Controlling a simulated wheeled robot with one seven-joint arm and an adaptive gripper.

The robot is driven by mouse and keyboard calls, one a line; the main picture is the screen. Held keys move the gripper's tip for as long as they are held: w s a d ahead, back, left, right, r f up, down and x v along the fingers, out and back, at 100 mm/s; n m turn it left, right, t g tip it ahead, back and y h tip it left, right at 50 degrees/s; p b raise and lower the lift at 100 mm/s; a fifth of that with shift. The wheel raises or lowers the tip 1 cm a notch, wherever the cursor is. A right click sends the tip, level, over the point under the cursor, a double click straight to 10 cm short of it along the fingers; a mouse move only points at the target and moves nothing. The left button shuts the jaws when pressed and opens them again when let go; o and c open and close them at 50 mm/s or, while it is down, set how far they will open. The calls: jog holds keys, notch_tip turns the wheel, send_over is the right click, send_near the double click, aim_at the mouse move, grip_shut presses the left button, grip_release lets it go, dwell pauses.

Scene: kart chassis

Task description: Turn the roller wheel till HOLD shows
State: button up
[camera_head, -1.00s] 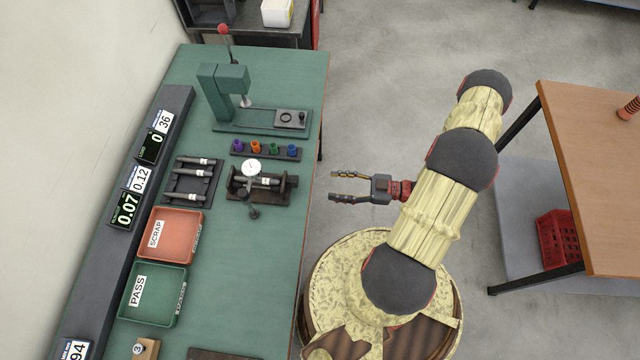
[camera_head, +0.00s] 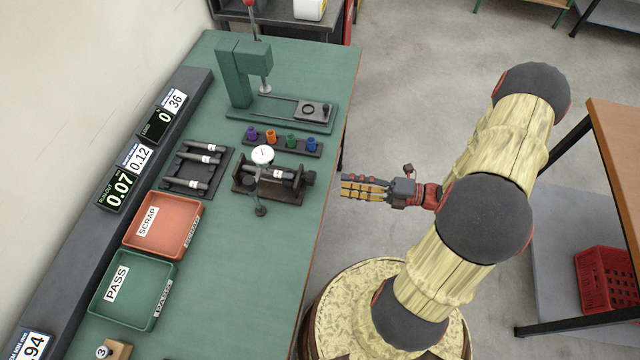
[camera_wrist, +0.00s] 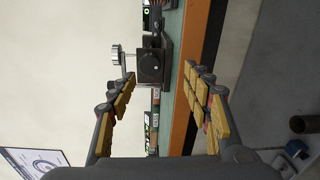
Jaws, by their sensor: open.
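The roller fixture (camera_head: 262,190) stands on the green bench, with a shaft across it and a white dial gauge (camera_head: 262,155) above. Its dark roller wheel (camera_head: 309,179) is at the right end, facing the bench edge. In the wrist view the dark wheel end (camera_wrist: 150,66) shows ahead, between the fingers and farther off. My gripper (camera_head: 344,187) is open and empty, just off the bench's right edge, level with the fixture and apart from it. The run-out display (camera_head: 119,190) reads 0.07, with 0.12 on a white label beside it. I see no HOLD on it.
A rack of shafts (camera_head: 170,180) lies left of the fixture. Coloured pieces stand in a strip (camera_head: 262,146) behind it, before a green press (camera_head: 240,75). SCRAP (camera_head: 190,248) and PASS (camera_head: 152,317) trays are nearer. The bench front right is clear.

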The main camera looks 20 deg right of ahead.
aim_at(315, 179)
jog(key=shift+w+a+r+n+t+b, duration=0.2)
jog(key=shift+w+a+n, duration=0.8)
jog(key=shift+n, duration=1.85)
jog(key=shift+w+a+r+n+b, duration=0.3)
jog(key=shift+a+n, duration=1.3)
jog(key=shift+n, duration=1.3)
jog(key=shift+w+a+r+n+t+b, duration=0.25)
jog(key=shift+w+a+n, duration=0.8)
jog(key=shift+n, duration=1.8)
jog(key=shift+s+a+f, duration=0.1)
jog(key=shift+s+a, duration=0.15)
jog(key=shift+s, duration=0.05)
jog(key=c, duration=1.1)
jog(key=shift+c, duration=0.2)
